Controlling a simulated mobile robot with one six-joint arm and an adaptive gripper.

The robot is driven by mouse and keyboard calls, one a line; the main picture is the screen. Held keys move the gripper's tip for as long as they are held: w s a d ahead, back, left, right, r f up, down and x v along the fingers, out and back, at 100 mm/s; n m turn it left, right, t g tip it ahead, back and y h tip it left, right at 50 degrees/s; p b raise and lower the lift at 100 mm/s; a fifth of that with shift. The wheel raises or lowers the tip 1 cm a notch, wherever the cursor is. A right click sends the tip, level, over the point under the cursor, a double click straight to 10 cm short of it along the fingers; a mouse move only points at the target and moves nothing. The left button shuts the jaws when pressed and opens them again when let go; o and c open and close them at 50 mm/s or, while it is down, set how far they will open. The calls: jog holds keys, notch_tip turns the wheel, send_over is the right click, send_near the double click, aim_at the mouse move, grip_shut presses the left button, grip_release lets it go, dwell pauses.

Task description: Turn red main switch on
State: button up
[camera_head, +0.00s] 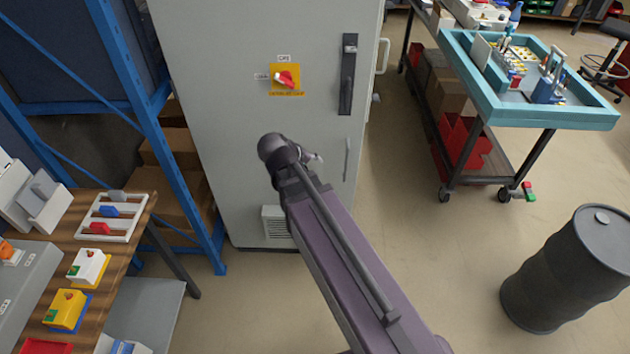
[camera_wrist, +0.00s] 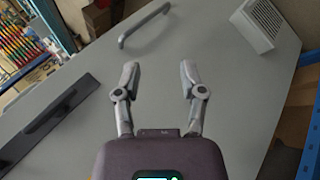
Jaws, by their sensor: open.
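The red main switch (camera_head: 286,79) sits on a yellow plate on the upper front of a tall grey cabinet (camera_head: 228,140) in the head view. Its red knob points slantwise toward the lower right. Small labels stand above and to the left of the plate. My arm reaches up toward the cabinet below the switch, and hides most of my gripper in the head view. In the wrist view my gripper (camera_wrist: 158,80) is open and empty, its two fingers apart in front of the cabinet's grey face. The switch does not show in the wrist view.
The cabinet has a black handle strip (camera_head: 347,75) right of the switch and a vent (camera_head: 275,222) low down. A blue rack post (camera_head: 140,120) and wooden table (camera_head: 62,240) stand left. A teal-topped cart (camera_head: 485,105) and dark barrel (camera_head: 570,268) stand right.

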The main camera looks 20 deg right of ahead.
jog(key=shift+s+f+m+g+y, duration=0.35)
jog(key=shift+s+f+y, duration=0.25)
jog(key=shift+s+f, duration=0.2)
jog(key=shift+s+f+m+g+y, duration=0.25)
jog(key=shift+s+f+g+y, duration=0.2)
jog(key=shift+s+f+y, duration=0.35)
jog(key=shift+s+r, duration=0.1)
